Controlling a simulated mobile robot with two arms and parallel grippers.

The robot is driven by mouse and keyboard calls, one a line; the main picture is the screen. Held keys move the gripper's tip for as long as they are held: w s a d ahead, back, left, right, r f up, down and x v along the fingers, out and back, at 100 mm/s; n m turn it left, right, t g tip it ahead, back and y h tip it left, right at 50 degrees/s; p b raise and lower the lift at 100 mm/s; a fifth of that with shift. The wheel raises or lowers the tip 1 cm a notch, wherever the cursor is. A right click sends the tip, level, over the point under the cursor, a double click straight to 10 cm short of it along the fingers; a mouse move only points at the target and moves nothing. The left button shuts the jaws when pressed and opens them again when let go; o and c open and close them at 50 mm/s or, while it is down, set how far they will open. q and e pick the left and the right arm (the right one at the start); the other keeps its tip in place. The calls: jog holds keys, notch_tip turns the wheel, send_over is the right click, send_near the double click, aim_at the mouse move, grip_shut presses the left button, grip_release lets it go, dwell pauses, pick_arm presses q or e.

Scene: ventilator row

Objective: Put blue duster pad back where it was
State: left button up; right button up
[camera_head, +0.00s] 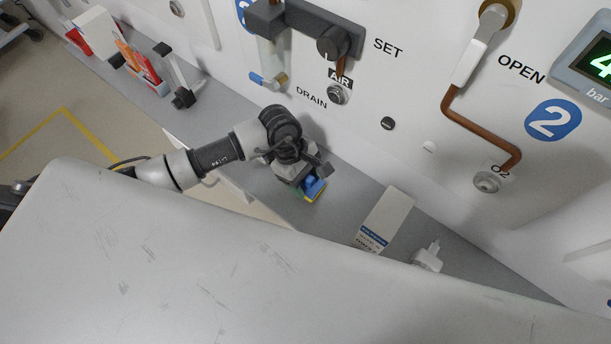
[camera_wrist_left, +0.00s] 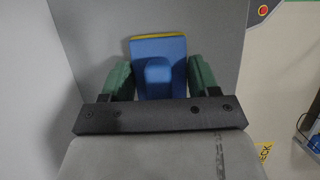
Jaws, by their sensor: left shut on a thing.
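The blue duster pad (camera_head: 312,188) has a blue body and a yellow edge. It is in my left gripper (camera_head: 309,178), low at the grey shelf in the head view. In the left wrist view, the pad (camera_wrist_left: 158,62) lies between the two green fingers of my left gripper (camera_wrist_left: 158,78), which are shut on its raised blue grip. The pad's yellow edge is at the far side, against the grey shelf surface. I cannot tell whether the pad touches the shelf. My right gripper is not in view.
The grey shelf (camera_head: 345,205) runs along the white panel with valves and pipes. A white box (camera_head: 385,220) and a white plug-like item (camera_head: 428,257) stand right of the pad. Red and orange boxes (camera_head: 140,66) stand at the far left. A large white surface (camera_head: 250,270) fills the foreground.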

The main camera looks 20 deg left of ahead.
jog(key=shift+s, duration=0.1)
pick_arm(q)
jog(key=shift+f, duration=0.15)
jog(key=o, duration=0.9)
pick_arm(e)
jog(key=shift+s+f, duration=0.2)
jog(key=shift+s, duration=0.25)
pick_arm(q)
jog(key=shift+r, duration=0.3)
jog(key=shift+b+v, duration=0.9)
jog(key=shift+v, duration=5)
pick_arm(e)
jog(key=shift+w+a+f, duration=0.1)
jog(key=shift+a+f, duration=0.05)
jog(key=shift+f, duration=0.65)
